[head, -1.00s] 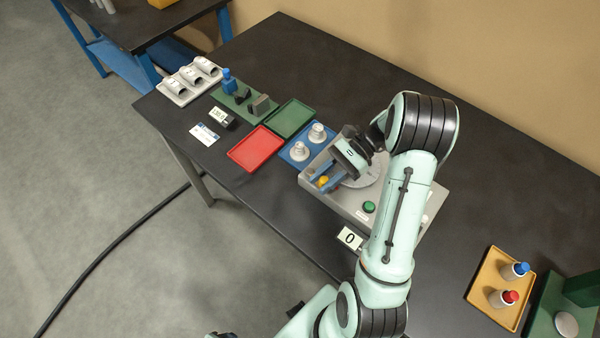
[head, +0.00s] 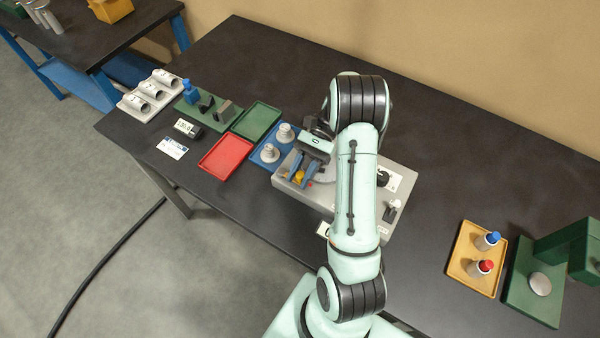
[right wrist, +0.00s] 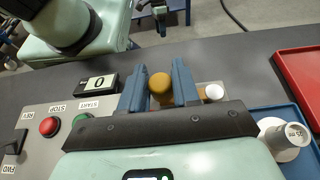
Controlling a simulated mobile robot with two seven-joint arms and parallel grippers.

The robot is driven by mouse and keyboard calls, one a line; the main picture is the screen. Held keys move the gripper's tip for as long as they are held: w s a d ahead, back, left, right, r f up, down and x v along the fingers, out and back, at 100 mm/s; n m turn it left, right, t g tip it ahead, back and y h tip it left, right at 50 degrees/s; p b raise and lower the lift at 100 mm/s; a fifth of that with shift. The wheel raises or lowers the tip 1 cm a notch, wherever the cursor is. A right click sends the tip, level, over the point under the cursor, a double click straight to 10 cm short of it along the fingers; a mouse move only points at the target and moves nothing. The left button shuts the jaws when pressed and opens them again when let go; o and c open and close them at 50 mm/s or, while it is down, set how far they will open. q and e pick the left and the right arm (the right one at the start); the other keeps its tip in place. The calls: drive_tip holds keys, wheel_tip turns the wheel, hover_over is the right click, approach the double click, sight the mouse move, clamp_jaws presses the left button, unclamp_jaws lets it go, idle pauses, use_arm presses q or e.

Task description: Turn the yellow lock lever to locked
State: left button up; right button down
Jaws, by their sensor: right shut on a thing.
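The yellow lock lever's round knob (head: 299,177) is at the left front part of the grey machine box (head: 318,198). My right gripper (head: 301,175) reaches over the box, its blue fingers on either side of the knob. In the right wrist view the knob (right wrist: 160,84) looks orange-yellow and sits between the two fingers of my right gripper (right wrist: 159,74), which is shut on it. My left gripper cannot be made out.
A green START button (right wrist: 82,119), a red STOP button (right wrist: 49,127) and a counter reading 0 (right wrist: 98,83) are beside the gripper. A blue tray (head: 262,160) with white weights and a red tray (head: 226,154) stand to the left. The table's front edge is close.

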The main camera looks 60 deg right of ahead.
drive_tip(key=c, duration=0.9)
unclamp_jaws()
drive_tip(key=shift+d, duration=0.1)
drive_tip(key=v, duration=0.7)
drive_tip(key=shift+d+r, duration=0.15)
drive_tip(key=shift+d, duration=0.05)
